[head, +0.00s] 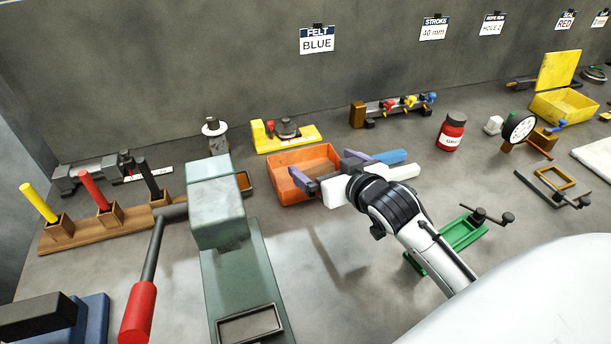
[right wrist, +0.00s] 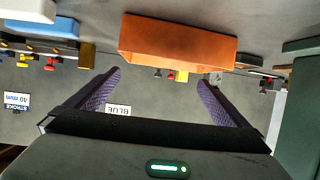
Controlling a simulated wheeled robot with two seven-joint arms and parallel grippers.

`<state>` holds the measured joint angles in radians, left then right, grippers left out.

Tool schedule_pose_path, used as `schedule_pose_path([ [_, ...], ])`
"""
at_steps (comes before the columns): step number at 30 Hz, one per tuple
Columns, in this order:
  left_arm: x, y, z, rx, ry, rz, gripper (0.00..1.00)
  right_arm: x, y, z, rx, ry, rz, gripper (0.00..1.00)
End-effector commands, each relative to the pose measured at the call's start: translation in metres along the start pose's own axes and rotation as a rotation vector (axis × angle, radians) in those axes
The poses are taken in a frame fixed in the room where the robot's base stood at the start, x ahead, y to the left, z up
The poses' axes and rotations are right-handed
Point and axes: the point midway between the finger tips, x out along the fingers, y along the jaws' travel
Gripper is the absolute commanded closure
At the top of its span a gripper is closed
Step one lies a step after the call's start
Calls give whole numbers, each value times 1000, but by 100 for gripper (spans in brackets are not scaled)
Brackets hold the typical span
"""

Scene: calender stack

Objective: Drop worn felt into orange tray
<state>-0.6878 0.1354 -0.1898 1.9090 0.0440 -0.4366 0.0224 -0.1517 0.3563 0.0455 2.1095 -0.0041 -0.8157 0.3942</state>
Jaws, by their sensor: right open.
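The orange tray (head: 300,160) sits on the grey bench right of the green-grey press. It also shows in the right wrist view (right wrist: 178,42), where its outer wall faces me. My right gripper (head: 329,169) is over the tray's right side, its purple fingers spread. In the right wrist view the gap between the fingers (right wrist: 160,92) is empty. I cannot make out the worn felt in either view; most of the tray's floor that shows looks bare, and its right part is hidden by my gripper. My left gripper is not in view.
The press (head: 218,205), with a red-handled lever (head: 138,310), stands left of the tray. A blue bar (head: 390,158) and a white block (head: 403,171) lie just right of my gripper. A yellow fixture (head: 290,140) is behind the tray. A green fixture (head: 462,235) is at front right.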

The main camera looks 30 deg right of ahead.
Motion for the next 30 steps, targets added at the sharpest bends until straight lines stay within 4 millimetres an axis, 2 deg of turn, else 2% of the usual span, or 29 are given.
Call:
schedule_pose_path([
  [6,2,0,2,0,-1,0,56,-45,0,2,1,-1,0,0],
  [12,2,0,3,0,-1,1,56,-75,0,1,1,-1,0,0],
  [18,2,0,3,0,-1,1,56,-85,0,1,1,-1,0,0],
  [30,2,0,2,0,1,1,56,-85,0,0,0,-1,1,0],
])
